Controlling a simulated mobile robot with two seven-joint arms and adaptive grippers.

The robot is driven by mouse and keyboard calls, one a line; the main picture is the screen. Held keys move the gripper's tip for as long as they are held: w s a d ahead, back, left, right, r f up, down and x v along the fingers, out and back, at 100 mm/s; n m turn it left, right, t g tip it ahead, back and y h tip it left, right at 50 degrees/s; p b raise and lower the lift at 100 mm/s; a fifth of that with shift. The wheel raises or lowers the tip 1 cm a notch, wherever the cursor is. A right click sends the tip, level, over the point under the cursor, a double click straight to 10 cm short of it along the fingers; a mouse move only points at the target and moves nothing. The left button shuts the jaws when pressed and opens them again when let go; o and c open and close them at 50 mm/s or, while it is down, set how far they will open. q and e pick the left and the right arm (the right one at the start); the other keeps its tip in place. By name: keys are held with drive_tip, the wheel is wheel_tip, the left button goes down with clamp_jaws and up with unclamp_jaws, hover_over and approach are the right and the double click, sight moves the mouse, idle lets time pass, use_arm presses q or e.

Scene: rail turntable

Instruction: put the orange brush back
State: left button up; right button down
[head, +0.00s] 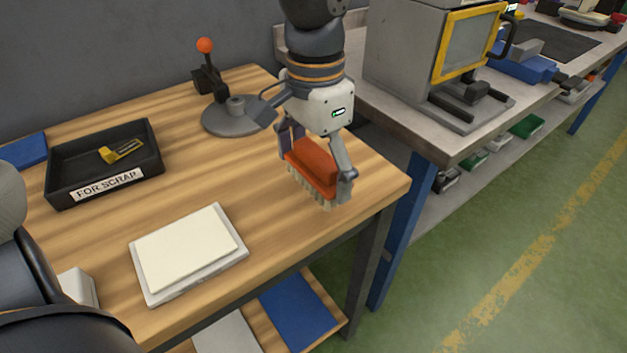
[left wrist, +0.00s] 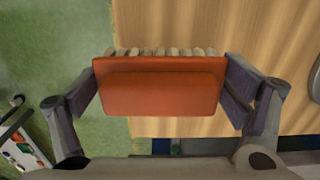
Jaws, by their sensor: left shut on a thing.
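The orange brush (head: 314,168) has pale bristles pointing down. My left gripper (head: 317,160) is shut on it, one finger at each end. The brush is at the right end of the wooden table (head: 290,240), near its front right corner. I cannot tell whether the bristles touch the tabletop. In the left wrist view the orange brush (left wrist: 160,90) fills the space between the two fingers of my left gripper (left wrist: 165,92), with wood and green floor beyond it. My right gripper is not in view.
A black tray marked FOR SCRAP (head: 60,193) holds a yellow piece (head: 122,151). A grey turntable (head: 222,122) with an orange-knobbed lever (head: 205,46) stands at the back. A pale pad (head: 187,251) lies in front. A grey bench with a machine (head: 415,50) stands right.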

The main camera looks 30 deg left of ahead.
sight(315, 151)
use_arm(q)
drive_tip(key=f, duration=0.4)
drive_tip(key=shift+w+a+f, duration=0.1)
drive_tip(key=shift+w+a, duration=0.2)
drive_tip(key=shift+a, duration=0.1)
drive_tip(key=shift+f, duration=0.1)
drive_tip(key=o, duration=1.1)
drive_tip(key=shift+c, duration=0.2)
wheel_tip(315, 151, up, 11)
drive_tip(key=shift+s+d+r, duration=0.1)
drive_tip(key=shift+d, duration=0.05)
drive_tip(key=shift+a+r, duration=0.2)
drive_tip(key=shift+r, duration=0.35)
drive_tip(key=shift+f, duration=0.1)
